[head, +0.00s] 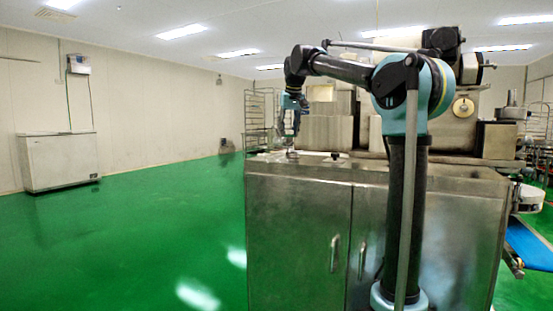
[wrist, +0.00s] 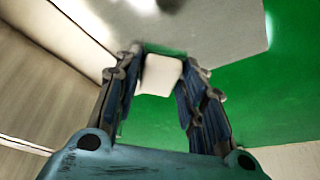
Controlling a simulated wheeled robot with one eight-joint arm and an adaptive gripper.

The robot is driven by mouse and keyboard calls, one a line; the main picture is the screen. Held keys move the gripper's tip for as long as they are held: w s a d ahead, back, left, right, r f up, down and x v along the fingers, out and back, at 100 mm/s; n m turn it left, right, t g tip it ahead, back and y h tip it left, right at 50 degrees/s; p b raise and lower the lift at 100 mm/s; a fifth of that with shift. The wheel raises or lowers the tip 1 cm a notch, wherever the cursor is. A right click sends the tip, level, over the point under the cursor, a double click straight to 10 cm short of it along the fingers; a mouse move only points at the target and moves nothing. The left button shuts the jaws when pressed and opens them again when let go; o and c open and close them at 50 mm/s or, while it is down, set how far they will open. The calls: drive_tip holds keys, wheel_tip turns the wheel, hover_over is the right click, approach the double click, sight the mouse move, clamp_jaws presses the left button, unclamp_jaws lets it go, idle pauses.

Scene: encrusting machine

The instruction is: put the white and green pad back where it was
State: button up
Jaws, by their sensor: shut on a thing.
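The white and green pad (wrist: 160,76) shows in the wrist view as a pale block with a green strip along its far edge. It sits between the two fingers of my gripper (wrist: 163,66), which is shut on it. In the head view my gripper (head: 289,122) hangs at the end of my bent arm, near the left end of the steel cabinet's top (head: 305,163). At that size I cannot make out the pad in the head view. I cannot tell whether the pad touches anything below it.
The steel cabinet (head: 300,235) has two doors with handles. Machine housings (head: 325,132) stand behind my gripper on the cabinet's far side. A wire rack (head: 258,120) is farther back. Open green floor (head: 140,240) lies left, with a white chest freezer (head: 60,162) by the wall.

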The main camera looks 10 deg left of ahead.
drive_tip(key=r, duration=0.1)
hover_over(266, 158)
drive_tip(key=shift+s+d+f, duration=0.15)
drive_tip(key=shift+f, duration=2.2)
drive_tip(key=shift+s+d+f, duration=0.1)
drive_tip(key=shift+d+f, duration=0.05)
drive_tip(key=shift+f, duration=2.2)
drive_tip(key=shift+f, duration=0.1)
drive_tip(key=o, duration=1.1)
drive_tip(key=v, duration=1.2)
drive_tip(key=shift+n, duration=0.3)
drive_tip(key=shift+d, duration=0.1)
